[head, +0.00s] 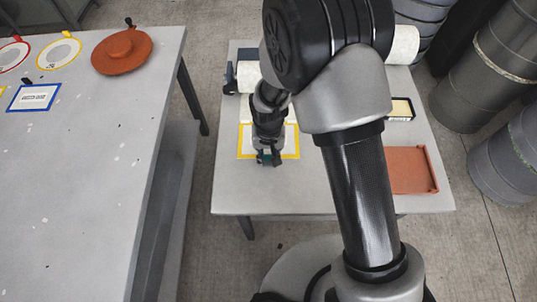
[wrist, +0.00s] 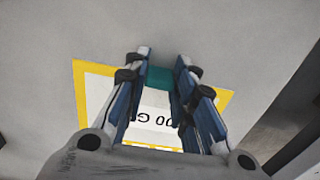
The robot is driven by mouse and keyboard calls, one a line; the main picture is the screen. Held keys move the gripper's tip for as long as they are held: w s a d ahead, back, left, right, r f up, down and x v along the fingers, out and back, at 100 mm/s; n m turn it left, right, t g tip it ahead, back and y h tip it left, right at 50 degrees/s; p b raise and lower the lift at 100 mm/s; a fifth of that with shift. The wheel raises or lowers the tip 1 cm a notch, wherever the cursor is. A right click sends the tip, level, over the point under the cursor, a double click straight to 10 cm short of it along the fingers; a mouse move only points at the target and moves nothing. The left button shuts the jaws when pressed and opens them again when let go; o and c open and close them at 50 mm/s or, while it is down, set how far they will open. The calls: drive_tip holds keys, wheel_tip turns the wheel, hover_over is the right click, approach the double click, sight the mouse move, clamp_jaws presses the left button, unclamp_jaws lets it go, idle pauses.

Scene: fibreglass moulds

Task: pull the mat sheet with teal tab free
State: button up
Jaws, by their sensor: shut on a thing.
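My gripper (head: 268,158) is low over the grey table in the head view, at the near edge of a yellow-bordered white panel (head: 245,153). In the wrist view its fingers (wrist: 160,82) are shut on the teal tab (wrist: 160,77), which shows between the fingertips. The yellow-bordered panel (wrist: 222,99) lies below the fingers, with upside-down dark lettering partly visible. My gripper and arm hide much of the panel and any sheet behind the tab, so I cannot tell where the sheet ends.
A white roll (head: 247,77) sits behind my gripper, and another (head: 404,45) is at the back right. A reddish tray (head: 410,170) lies at the right. The near part of the table (head: 270,197) is clear. A second table (head: 110,170) stands at the left, across a gap.

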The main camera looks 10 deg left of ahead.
sight(268, 199)
drive_tip(key=shift+s+d, duration=0.2)
drive_tip(key=shift+s, duration=0.6)
drive_tip(key=shift+s+d, duration=0.15)
drive_tip(key=shift+s, duration=0.7)
drive_tip(key=shift+s+d, duration=0.2)
drive_tip(key=shift+s, duration=0.7)
drive_tip(key=shift+s+d+b, duration=0.1)
drive_tip(key=shift+s+d, duration=0.2)
drive_tip(key=shift+s, duration=0.85)
drive_tip(key=shift+s+d+b, duration=0.1)
drive_tip(key=shift+s+d, duration=0.15)
drive_tip(key=shift+s, duration=0.85)
drive_tip(key=shift+s+d+b, duration=0.1)
drive_tip(key=shift+s+d, duration=0.2)
drive_tip(key=shift+s, duration=0.85)
drive_tip(key=shift+s, duration=0.15)
drive_tip(key=shift+r, duration=0.15)
drive_tip(key=shift+r+p, duration=2)
drive_tip(key=shift+r, duration=0.35)
